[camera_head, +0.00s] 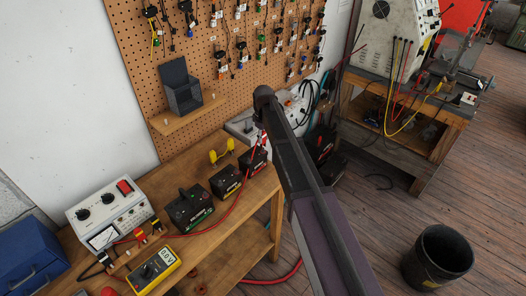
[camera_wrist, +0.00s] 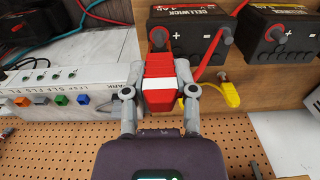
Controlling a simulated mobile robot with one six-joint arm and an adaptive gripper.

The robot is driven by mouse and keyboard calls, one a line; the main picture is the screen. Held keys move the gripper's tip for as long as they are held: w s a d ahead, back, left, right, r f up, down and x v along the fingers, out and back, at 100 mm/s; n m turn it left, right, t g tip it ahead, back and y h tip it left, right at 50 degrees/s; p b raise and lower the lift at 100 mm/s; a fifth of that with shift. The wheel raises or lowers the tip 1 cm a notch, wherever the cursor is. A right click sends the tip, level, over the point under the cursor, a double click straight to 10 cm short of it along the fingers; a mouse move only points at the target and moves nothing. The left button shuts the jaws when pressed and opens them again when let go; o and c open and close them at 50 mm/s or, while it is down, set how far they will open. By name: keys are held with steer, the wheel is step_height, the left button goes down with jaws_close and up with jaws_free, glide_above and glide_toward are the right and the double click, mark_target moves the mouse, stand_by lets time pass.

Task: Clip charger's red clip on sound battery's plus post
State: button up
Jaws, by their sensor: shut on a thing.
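My gripper (camera_wrist: 158,88) is shut on the charger's red clip (camera_wrist: 158,68), which has a white band. In the wrist view the clip's far end is right at the plus post (camera_wrist: 158,37) of a black battery (camera_wrist: 190,30); I cannot tell whether its jaws grip the post. In the head view the clip (camera_head: 260,138) shows beside my arm, above the red-labelled battery (camera_head: 253,160). A red cable (camera_head: 225,211) runs from the white charger box (camera_head: 112,208) toward it. No label marks which battery is sound.
A yellow-labelled battery (camera_head: 225,182) and a green-labelled one (camera_head: 188,210) stand on the bench. A yellow multimeter (camera_head: 155,272) lies in front. A power strip (camera_wrist: 60,85) and pegboard (camera_wrist: 60,148) are close to my gripper. A bin (camera_head: 437,258) stands on the floor.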

steer(key=shift+f+b, duration=0.75)
steer(key=shift+f, duration=0.15)
steer(key=o, duration=0.9)
step_height(320, 180, up, 9)
steer(key=p, duration=0.8)
steer(key=shift+f+p, duration=0.2)
steer(key=shift+p, duration=0.1)
